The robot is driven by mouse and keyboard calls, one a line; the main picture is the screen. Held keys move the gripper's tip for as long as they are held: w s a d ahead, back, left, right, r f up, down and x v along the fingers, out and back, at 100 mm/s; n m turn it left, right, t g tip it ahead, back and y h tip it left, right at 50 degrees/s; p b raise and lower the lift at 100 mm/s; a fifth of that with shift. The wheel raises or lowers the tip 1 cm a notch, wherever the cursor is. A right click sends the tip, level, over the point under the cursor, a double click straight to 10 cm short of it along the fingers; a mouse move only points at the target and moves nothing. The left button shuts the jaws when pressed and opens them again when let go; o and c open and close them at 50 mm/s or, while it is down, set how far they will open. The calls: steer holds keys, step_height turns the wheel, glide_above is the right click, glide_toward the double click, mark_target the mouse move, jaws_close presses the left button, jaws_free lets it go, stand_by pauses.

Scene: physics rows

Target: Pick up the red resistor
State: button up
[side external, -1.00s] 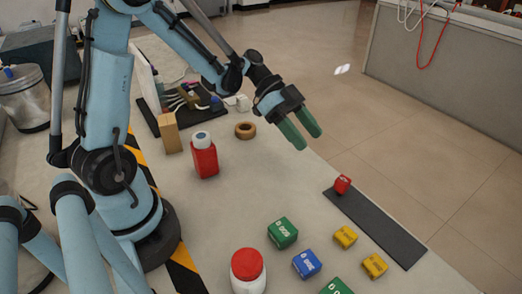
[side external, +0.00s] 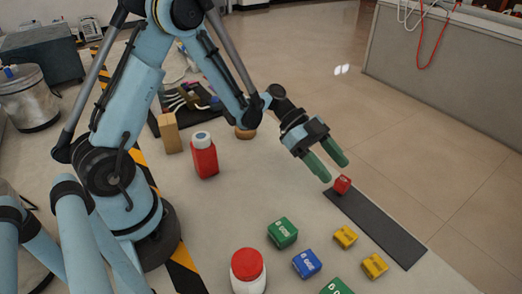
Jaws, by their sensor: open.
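The red resistor (side external: 342,184) is a small red block with a pale mark. It sits at the far left end of a dark strip (side external: 385,234) on the table. My gripper (side external: 335,170) has green fingers, spread apart and empty. The fingertips point down toward the red block and are just above and beside it in the picture. I cannot tell the exact gap between fingers and block.
Green blocks (side external: 282,232), a blue block (side external: 307,263) and yellow blocks (side external: 345,237) stand left of the strip. A red bottle (side external: 204,158) and a red-lidded white jar (side external: 248,270) stand further left.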

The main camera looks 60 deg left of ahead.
mark_target(342, 178)
steer(key=x, duration=0.3)
steer(key=shift+w+f, duration=0.1)
steer(key=shift+f, duration=0.1)
jaws_close()
steer(key=shift+r, duration=0.2)
